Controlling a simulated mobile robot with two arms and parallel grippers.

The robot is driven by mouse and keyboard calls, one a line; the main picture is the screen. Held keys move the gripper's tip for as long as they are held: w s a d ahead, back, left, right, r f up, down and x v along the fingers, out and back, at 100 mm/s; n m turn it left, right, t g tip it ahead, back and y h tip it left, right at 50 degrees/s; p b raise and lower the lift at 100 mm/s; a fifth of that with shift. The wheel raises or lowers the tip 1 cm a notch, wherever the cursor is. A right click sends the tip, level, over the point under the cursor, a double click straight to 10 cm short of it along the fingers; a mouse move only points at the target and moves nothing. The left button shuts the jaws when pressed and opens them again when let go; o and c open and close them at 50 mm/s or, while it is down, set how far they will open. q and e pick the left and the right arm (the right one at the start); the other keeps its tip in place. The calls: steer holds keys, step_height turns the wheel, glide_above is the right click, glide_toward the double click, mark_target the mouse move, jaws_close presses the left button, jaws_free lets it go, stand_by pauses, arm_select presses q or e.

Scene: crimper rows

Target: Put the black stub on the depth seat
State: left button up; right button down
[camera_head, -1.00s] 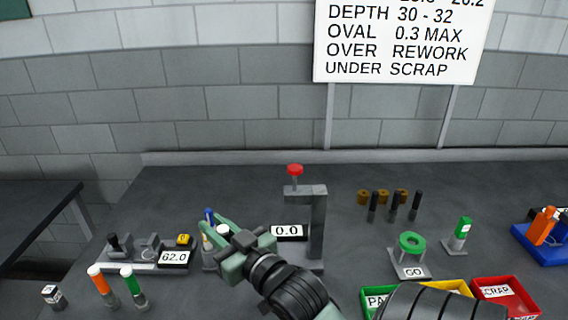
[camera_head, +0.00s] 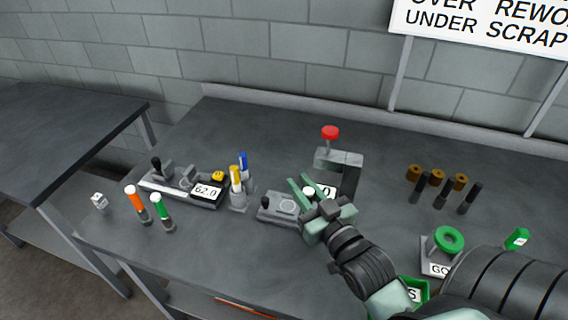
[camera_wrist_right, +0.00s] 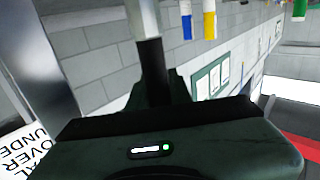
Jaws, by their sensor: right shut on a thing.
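My right gripper (camera_head: 306,189) is in the middle of the head view, in front of the gauge stand (camera_head: 350,175) with the red knob (camera_head: 330,132). It is shut on a stub with a pale round end (camera_head: 309,191). The right wrist view shows the stub as a black section (camera_wrist_right: 153,62) by the fingers and a pale section (camera_wrist_right: 146,18) beyond. The gripper partly covers the stand's display (camera_head: 327,190) and hides its lower part, so I cannot make out the depth seat or whether the stub touches anything. My left gripper is not in view.
A grey block fixture (camera_head: 278,208) sits just left of the gripper. Blue and yellow markers (camera_head: 238,180) stand in a holder further left, beside the 62.0 gauge (camera_head: 207,191). Black rods (camera_head: 447,193) and brown rings (camera_head: 437,177) stand right.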

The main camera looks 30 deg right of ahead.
steer(key=w+f+p, duration=0.1)
steer(key=w+p, duration=0.1)
steer(key=w, duration=0.7)
steer(key=shift+d+f, duration=0.25)
steer(key=shift+d, duration=0.15)
steer(key=shift+f, duration=0.1)
steer(key=c, duration=1.3)
jaws_free()
steer(key=shift+f, duration=0.1)
